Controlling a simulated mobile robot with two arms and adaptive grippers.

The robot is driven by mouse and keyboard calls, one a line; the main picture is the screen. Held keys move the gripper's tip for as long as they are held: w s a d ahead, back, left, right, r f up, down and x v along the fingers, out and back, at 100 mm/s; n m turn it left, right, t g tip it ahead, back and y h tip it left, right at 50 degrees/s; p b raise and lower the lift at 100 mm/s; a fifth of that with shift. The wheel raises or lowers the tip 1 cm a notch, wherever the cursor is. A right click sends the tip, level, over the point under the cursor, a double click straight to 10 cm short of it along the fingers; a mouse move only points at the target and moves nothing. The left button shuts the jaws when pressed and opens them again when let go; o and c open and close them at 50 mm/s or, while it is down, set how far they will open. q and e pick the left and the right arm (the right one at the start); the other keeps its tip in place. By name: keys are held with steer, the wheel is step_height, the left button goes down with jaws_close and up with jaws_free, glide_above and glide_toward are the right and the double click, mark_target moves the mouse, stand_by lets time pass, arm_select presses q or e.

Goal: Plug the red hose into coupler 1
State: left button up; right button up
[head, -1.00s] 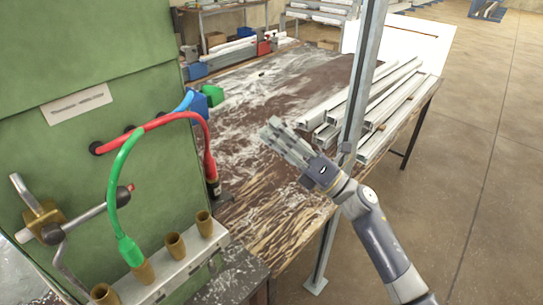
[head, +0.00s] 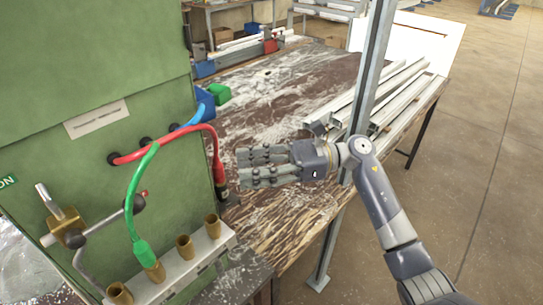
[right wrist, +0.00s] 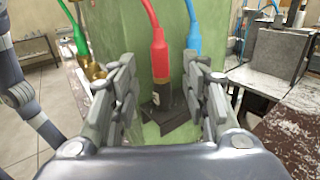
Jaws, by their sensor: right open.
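The red hose (head: 180,132) arcs out of the green cabinet and hangs down to a red end with a dark lower part (head: 220,180). My right gripper (head: 240,166) is open, its fingers pointing left at this end. In the right wrist view the hose's red end (right wrist: 160,55) shows ahead, between the two open fingers (right wrist: 160,78), with no visible grip on it. Several brass couplers stand in a row on a pale block (head: 200,252); an empty one (head: 212,228) is at the right end. Coupler numbers are not readable. My left gripper is not in view.
A green hose (head: 133,195) ends in one coupler. A blue hose (head: 190,121) runs behind the red one. A metal post (head: 368,85) stands by my right arm, with aluminium profiles (head: 400,95) on the bench behind. The bench top (head: 285,95) is mostly clear.

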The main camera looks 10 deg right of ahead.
mark_target(219, 176)
steer(key=a+p, duration=0.1)
steer(key=a, duration=0.3)
steer(key=shift+a+r+p, duration=0.15)
steer(key=shift+p, duration=0.2)
steer(key=shift+a, duration=0.6)
steer(key=c, duration=0.9)
jaws_close()
steer(key=shift+r, duration=0.5)
steer(key=shift+r, duration=0.1)
steer(key=shift+r+p, duration=0.65)
steer(key=shift+r, duration=0.7)
